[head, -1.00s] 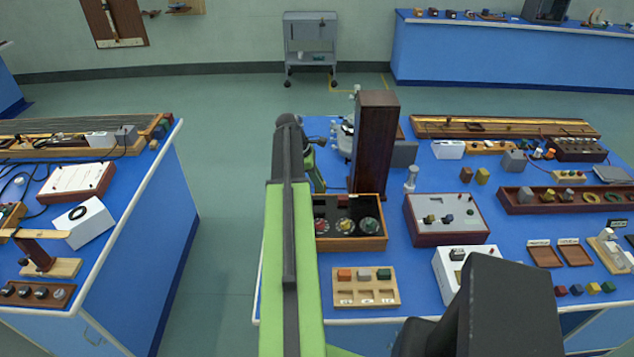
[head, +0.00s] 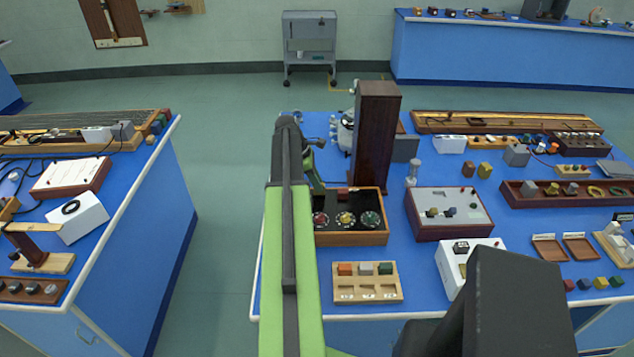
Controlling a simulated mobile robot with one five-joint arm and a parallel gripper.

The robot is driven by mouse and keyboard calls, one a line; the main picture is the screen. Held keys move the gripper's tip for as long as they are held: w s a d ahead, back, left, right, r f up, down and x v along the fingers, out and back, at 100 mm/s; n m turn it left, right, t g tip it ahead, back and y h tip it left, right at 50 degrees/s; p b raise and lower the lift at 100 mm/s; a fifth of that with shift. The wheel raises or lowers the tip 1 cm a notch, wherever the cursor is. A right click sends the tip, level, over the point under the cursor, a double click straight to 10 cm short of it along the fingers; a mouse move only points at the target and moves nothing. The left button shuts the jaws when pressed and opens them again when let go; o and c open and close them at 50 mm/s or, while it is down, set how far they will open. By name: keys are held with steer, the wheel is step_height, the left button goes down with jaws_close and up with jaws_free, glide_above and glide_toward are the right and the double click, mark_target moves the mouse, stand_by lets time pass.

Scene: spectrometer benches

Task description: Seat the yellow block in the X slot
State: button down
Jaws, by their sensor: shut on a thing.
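A wooden rack (head: 368,296) lies near the front edge of the middle bench. Orange (head: 345,269), pale grey (head: 366,269) and green (head: 386,268) blocks stand along its back row. Its front row has empty recesses with small white labels, too small to read. One yellow block (head: 601,283) is in a row of coloured blocks at the front right. Another yellowish block (head: 485,170) stands farther back beside a brown one. My green arm covers part of the bench's left side. My gripper's fingertips are hidden behind it, and so is anything between them.
A tall dark wooden column (head: 376,135) stands behind a wooden box with three dials (head: 347,238). A grey-topped panel box (head: 449,213) and a white box (head: 448,262) stand to their right. Floor shows between this bench and the left bench (head: 150,200).

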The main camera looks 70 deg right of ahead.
steer(key=shift+f+b, duration=1.15)
steer(key=shift+f, duration=0.3)
steer(key=c, duration=1.1)
jaws_free()
steer(key=shift+c, duration=0.2)
steer(key=shift+r, duration=0.15)
steer(key=p+v, duration=1.6)
steer(key=v, duration=0.1)
steer(key=shift+w+r, duration=0.1)
